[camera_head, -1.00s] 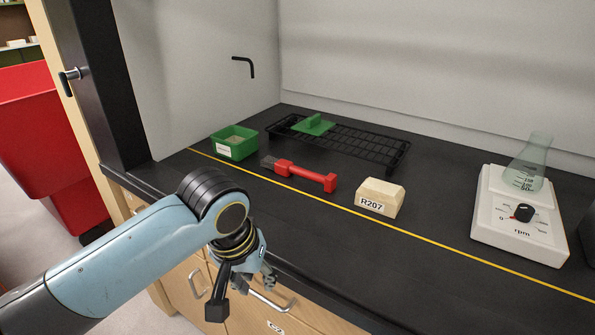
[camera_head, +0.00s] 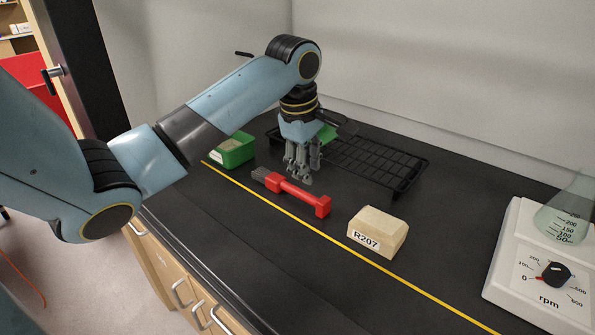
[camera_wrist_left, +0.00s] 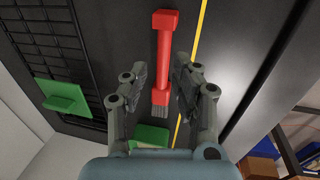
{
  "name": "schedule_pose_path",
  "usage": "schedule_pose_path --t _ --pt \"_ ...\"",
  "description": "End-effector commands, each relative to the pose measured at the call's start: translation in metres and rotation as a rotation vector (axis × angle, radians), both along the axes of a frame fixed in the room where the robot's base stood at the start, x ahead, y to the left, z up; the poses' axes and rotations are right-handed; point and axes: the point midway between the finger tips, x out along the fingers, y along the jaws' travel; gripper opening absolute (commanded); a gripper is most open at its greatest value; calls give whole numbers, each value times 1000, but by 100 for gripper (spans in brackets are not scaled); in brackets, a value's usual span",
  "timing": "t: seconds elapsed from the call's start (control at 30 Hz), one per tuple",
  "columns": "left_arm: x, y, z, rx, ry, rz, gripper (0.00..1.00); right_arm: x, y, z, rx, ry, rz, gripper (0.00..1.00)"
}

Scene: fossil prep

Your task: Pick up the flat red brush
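The flat red brush (camera_head: 293,194) lies on the black bench top, with its grey bristles to the left and its red block end to the right. It also shows in the left wrist view (camera_wrist_left: 165,52), bristles toward the gripper. My left gripper (camera_head: 303,178) points down above and just behind the brush in the head view, apart from it. In the left wrist view the left gripper's fingers (camera_wrist_left: 160,78) are spread and empty, with the bristles below and between them. My right gripper is in neither view.
A black wire rack (camera_head: 385,166) with a green flat-handled piece (camera_wrist_left: 62,95) lies behind the brush. A green box (camera_head: 236,152) stands left. A cream block labelled R207 (camera_head: 378,231) sits right, and a white stirrer (camera_head: 510,262) with a flask (camera_head: 570,218) stands farther right. A yellow line runs along the bench.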

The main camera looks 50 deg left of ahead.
Motion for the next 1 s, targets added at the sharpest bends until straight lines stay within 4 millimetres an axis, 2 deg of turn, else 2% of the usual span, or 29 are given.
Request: schedule_pose_path --t 0.1,0.3,0.6,0.7,0.9,0.93,1.0 --pt "3 -1 -22 -3 4 1 28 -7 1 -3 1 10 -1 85" --pt "7 0 -40 -1 1 -2 28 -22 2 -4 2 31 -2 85" --pt "13 0 -83 1 2 -4 28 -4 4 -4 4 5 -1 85" --pt "14 0 -90 1 1 -4 28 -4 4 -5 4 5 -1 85" --pt "14 1 -91 2 0 -5 28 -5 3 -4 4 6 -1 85" --pt "14 1 -91 2 0 -5 27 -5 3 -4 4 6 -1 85" --pt "14 1 -90 2 0 -5 18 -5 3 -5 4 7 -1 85"
